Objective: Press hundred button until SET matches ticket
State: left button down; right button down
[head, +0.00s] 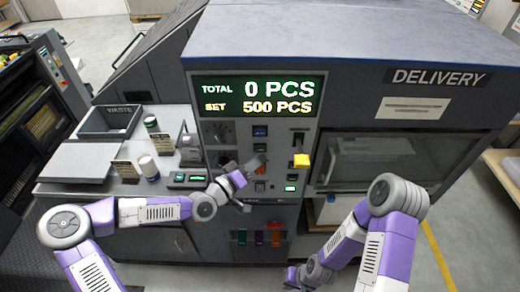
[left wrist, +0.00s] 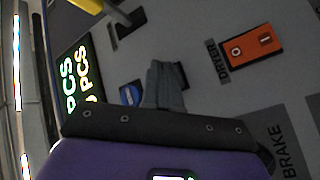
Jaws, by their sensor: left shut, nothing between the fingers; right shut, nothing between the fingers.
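The counter display (head: 258,98) reads TOTAL 0 PCS and SET 500 PCS; its edge also shows in the left wrist view (left wrist: 78,75). My left gripper (head: 258,161) is shut and empty in front of the button panel (head: 220,133) below the display. No hundred label is readable, and I cannot pick out the ticket. My right gripper (head: 292,277) is low at the bottom, shut and empty.
An orange DRYER switch (left wrist: 250,52) sits near the left fingers, with a BRAKE label (left wrist: 288,150) beyond. A yellow part (head: 301,160) sticks out right of the panel.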

pick_arm(q)
jog(key=shift+w, duration=0.1)
jog(key=shift+w, duration=0.35)
jog(key=shift+w+b, duration=0.45)
jog(key=shift+b, duration=0.1)
dwell(0.5)
jog(key=shift+s, duration=0.1)
dwell(0.3)
jog(key=shift+s, duration=0.8)
jog(key=shift+s, duration=0.1)
jog(key=s, duration=0.4)
jog(key=shift+s, duration=0.4)
dwell(0.3)
